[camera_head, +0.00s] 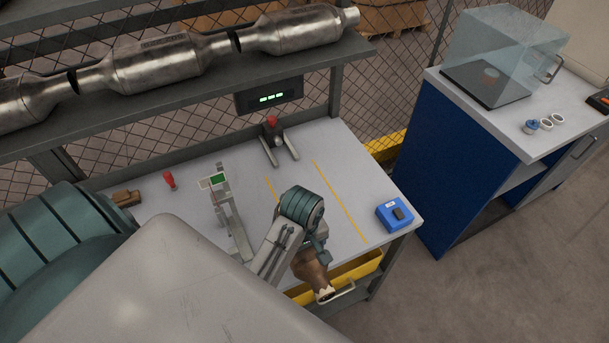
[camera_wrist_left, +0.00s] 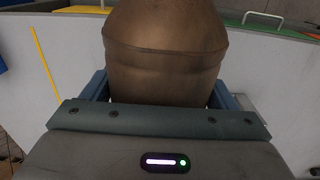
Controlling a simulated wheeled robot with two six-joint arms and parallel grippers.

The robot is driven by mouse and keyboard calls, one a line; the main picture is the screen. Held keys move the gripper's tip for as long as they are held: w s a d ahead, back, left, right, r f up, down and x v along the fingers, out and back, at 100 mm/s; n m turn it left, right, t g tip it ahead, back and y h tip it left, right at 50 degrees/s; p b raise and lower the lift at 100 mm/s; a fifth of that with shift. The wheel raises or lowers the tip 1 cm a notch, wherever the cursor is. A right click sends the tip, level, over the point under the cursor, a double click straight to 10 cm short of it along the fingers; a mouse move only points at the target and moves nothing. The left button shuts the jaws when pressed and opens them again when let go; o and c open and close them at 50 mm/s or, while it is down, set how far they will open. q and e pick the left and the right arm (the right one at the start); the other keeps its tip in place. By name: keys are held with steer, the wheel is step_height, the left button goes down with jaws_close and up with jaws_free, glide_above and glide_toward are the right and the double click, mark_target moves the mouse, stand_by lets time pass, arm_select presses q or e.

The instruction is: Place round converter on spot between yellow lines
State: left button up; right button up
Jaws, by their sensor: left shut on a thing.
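A brown, rounded metal converter (camera_head: 312,272) with a narrower pale end is in my left gripper (camera_head: 311,250), over the front edge of the workbench. It fills the top middle of the left wrist view (camera_wrist_left: 165,50), between the blue fingers of the gripper. The fingers are shut on its sides. Two yellow lines mark the bench top: the right line (camera_head: 340,202) shows at full length, and the left line (camera_head: 271,190) is partly hidden by my left arm. One yellow line (camera_wrist_left: 45,70) also shows at the left of the wrist view. My right gripper is out of view.
The grey workbench (camera_head: 365,175) has bare room between and beside the lines. A blue device (camera_head: 395,214) stands right of them. A metal stand with a red knob (camera_head: 272,122) is behind. A yellow bin (camera_head: 365,268) is below the front edge. Silver converters (camera_head: 155,65) lie on the shelf above.

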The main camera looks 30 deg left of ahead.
arm_select(q)
steer(key=w+p, duration=0.1)
steer(key=w, duration=0.3)
steer(key=w+d+p, duration=0.1)
steer(key=w, duration=0.3)
steer(key=w+d+p, duration=0.1)
steer(key=w, duration=0.3)
steer(key=shift+w+f+p, duration=0.2)
steer(key=shift+f+p, duration=0.15)
steer(key=shift+w+f, duration=0.15)
steer(key=shift+w, duration=0.4)
steer(key=shift+w+d+p, duration=0.1)
steer(key=shift+w+p, duration=0.3)
step_height(320, 180, down, 2)
steer(key=shift+f+p, duration=0.2)
steer(key=shift+p, duration=0.45)
steer(key=shift+f, duration=0.6)
steer(key=shift+f, duration=0.1)
